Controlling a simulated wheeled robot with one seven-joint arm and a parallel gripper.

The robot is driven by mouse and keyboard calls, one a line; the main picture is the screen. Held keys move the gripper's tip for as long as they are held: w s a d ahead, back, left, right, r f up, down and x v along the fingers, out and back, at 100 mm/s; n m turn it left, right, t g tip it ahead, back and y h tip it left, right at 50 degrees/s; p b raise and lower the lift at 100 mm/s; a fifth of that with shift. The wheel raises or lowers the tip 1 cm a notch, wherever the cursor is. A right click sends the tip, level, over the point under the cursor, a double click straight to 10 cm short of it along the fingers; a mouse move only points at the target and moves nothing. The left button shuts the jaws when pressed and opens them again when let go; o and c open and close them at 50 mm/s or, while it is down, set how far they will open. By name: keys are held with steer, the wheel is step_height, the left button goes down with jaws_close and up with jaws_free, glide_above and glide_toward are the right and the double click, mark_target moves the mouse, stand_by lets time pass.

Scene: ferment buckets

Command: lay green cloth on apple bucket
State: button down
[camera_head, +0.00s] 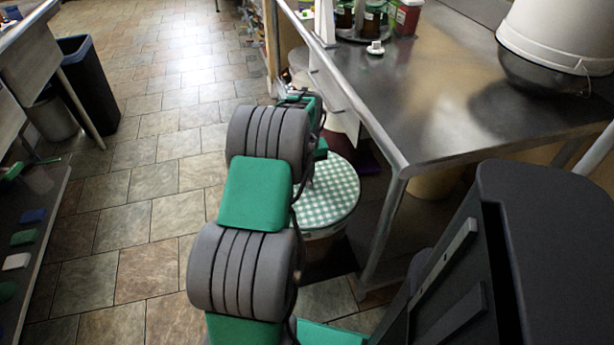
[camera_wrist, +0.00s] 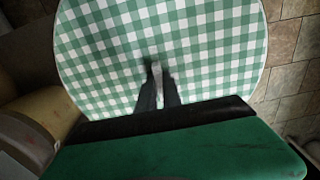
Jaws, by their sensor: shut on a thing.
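The green cloth (camera_head: 338,192) is a round green-and-white checked piece, spread flat and level. It fills much of the wrist view (camera_wrist: 200,40). A bucket (camera_head: 325,245) shows below it beside the table leg, mostly hidden by the cloth and my arm. No label shows, so I cannot tell whether it is the apple bucket. My gripper (camera_wrist: 158,72) is over the cloth with its fingertips together at the cloth's surface, shut on the cloth. My arm hides the gripper in the head view. I cannot tell whether the cloth rests on the bucket or hangs just above it.
A steel table (camera_head: 450,95) stands to the right, its leg close to the bucket. A white bucket (camera_head: 555,30) and several jars are on it. A tan container (camera_wrist: 40,112) is close at left in the wrist view. The tiled floor (camera_head: 140,190) is open at left.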

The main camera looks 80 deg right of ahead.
stand_by(0.3)
steer(key=c, duration=0.9)
jaws_free()
steer(key=shift+r+p, duration=2.5)
steer(key=shift+r, duration=1)
